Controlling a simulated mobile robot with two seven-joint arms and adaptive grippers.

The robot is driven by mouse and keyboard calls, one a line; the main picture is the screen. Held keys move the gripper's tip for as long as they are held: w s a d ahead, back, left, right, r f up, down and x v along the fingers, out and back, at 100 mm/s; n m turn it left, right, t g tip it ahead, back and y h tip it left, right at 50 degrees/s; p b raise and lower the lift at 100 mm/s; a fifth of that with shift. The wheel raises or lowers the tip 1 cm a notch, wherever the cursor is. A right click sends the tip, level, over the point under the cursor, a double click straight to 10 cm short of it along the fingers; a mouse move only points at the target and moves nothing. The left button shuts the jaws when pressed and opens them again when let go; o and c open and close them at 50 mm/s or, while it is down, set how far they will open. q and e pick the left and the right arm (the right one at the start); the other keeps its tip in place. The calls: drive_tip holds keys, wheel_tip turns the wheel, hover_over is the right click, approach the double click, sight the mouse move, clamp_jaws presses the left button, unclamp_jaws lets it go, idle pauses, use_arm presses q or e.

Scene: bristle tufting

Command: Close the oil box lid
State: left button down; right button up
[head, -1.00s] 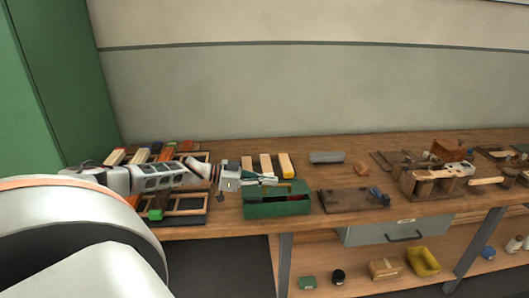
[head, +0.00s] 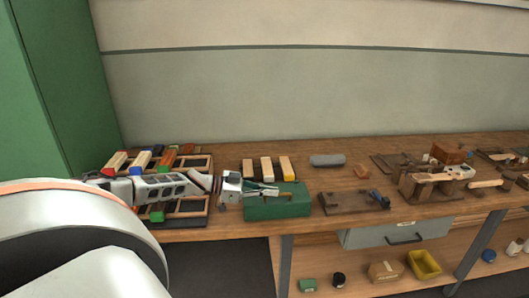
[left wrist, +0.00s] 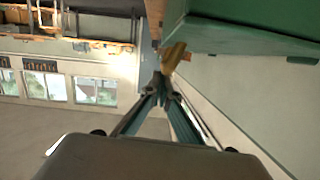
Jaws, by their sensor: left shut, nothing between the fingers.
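The green oil box (head: 278,208) stands near the front edge of the workbench. Its green lid lies over the top, and no dark opening shows now; whether it is fully seated I cannot tell. My left gripper (head: 275,190) reaches in from the left, with its fingers shut and empty at the lid's upper left part. I cannot tell whether they touch it. In the left wrist view the shut fingertips (left wrist: 165,82) point up the picture, and a large green surface, likely the box (left wrist: 235,25), fills the upper right. My right gripper is not in view.
Several wooden blocks (head: 267,169) stand behind the box. Trays (head: 185,206) of blocks lie left under my arm. A grey rounded object (head: 327,160) and a dark wooden board (head: 350,202) are to the right. A shelf below holds a yellow bin (head: 424,264).

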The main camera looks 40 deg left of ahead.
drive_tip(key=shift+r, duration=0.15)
use_arm(q)
drive_tip(key=shift+r+p, duration=0.25)
drive_tip(key=shift+p, duration=0.1)
drive_tip(key=s+a+r+p, duration=0.2)
drive_tip(key=s+a+r, duration=0.3)
drive_tip(key=s, duration=0.3)
drive_tip(key=shift+a+r, duration=0.25)
drive_tip(key=shift+r, duration=0.05)
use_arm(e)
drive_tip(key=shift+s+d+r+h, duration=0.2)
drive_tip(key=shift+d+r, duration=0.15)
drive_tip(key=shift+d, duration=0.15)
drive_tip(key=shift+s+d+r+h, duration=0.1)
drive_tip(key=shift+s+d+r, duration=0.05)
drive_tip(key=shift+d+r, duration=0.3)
use_arm(q)
drive_tip(key=shift+s+d, duration=0.1)
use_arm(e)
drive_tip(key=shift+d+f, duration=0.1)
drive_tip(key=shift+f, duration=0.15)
